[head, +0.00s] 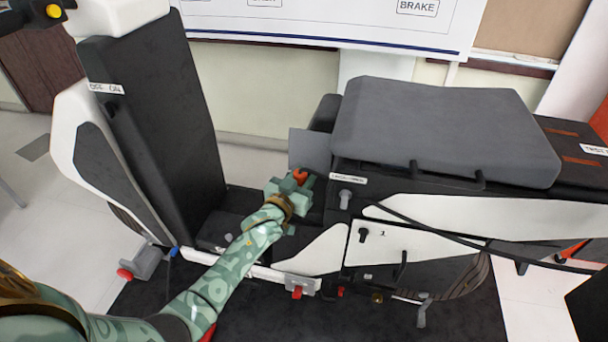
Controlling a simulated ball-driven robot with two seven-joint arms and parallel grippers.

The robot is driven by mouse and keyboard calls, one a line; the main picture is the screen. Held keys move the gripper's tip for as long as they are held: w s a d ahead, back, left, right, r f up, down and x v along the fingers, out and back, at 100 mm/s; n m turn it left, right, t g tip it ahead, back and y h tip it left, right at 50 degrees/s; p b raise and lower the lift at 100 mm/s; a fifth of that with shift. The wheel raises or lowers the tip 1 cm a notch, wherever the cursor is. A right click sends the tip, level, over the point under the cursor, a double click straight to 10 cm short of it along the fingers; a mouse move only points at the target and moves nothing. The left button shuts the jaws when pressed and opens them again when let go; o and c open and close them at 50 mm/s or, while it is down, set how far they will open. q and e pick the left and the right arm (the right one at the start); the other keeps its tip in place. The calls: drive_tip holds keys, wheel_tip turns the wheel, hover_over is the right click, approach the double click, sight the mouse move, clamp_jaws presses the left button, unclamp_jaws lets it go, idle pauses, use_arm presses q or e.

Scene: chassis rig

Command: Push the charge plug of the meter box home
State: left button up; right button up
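My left arm reaches in from the lower left. Its green gripper (291,186) is at the gap between the tall dark backrest part and the dark chassis body. A small orange-red piece (300,175) shows at the gripper's tip; I cannot tell whether it is the charge plug or whether the fingers hold it. A grey flat panel (310,149) stands just behind the gripper. A small white label (348,180), too small to read surely, is on the body to its right. The meter box and its socket cannot be made out for certain. My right gripper is out of view.
A grey cushion (440,130) lies on top of the dark body. A black cable (450,236) runs along its side. A tall dark panel (155,130) labelled "OFF ON" stands left of the gripper. Red-tipped levers (297,292) sit low in front. Pale floor is clear at left.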

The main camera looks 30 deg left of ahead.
use_arm(q)
drive_tip(key=shift+f, duration=0.4)
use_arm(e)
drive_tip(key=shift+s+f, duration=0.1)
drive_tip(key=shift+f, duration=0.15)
use_arm(q)
drive_tip(key=o, duration=1.1)
drive_tip(key=s+p, duration=0.4)
drive_tip(key=s, duration=1.2)
drive_tip(key=shift+s, duration=0.15)
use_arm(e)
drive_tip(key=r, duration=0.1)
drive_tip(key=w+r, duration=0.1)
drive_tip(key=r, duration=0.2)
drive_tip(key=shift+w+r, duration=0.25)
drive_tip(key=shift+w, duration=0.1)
